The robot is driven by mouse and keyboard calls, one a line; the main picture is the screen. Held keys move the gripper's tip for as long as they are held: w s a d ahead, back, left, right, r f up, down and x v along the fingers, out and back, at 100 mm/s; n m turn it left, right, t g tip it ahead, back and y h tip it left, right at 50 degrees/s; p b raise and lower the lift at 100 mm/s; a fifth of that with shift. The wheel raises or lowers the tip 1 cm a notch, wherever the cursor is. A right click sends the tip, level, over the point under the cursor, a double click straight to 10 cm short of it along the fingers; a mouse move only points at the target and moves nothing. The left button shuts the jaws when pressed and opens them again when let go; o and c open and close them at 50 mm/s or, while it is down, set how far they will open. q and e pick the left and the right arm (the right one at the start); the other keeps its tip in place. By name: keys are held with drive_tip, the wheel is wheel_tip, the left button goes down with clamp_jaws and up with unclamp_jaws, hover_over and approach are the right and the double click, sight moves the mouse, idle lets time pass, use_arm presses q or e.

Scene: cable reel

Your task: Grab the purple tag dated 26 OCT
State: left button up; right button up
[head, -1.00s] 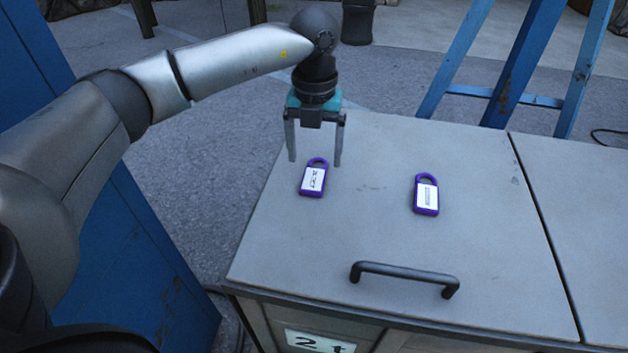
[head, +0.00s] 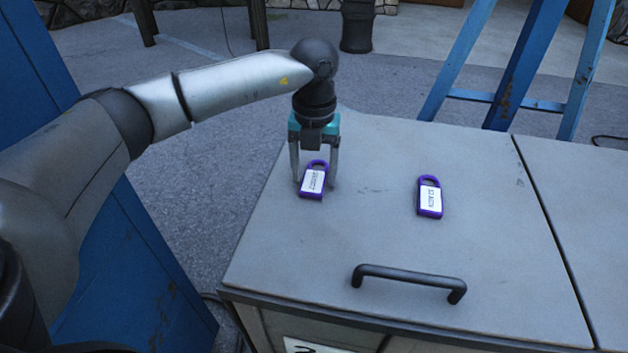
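Two purple tags with white labels lie on the grey cabinet top (head: 330,240). The left purple tag (head: 312,183) is between the fingers of my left gripper (head: 315,184). The fingers are lowered to either side of it and apart, with a small gap showing; the tag still looks flat on the top. The right purple tag (head: 430,197) lies apart, to the right. The print on both labels is too small and blurred to read, so I cannot tell which is dated 26 OCT. My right gripper is not in view.
A black handle (head: 410,282) stands up from the cabinet top near its front edge. A seam divides the top at right. Blue frame legs (head: 525,65) stand behind it. The top between and right of the tags is clear.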

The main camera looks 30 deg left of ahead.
use_arm(q)
clamp_jaws()
idle(0.3)
drive_tip(key=shift+r, duration=0.45)
wheel_tip(320, 180, up, 7)
drive_tip(key=p, duration=0.3)
drive_tip(key=shift+f, duration=0.2)
wheel_tip(320, 180, up, 10)
drive_tip(key=p, duration=0.4)
hover_over(315, 177)
drive_tip(key=shift+s+r, duration=0.1)
drive_tip(key=shift+r, duration=1.15)
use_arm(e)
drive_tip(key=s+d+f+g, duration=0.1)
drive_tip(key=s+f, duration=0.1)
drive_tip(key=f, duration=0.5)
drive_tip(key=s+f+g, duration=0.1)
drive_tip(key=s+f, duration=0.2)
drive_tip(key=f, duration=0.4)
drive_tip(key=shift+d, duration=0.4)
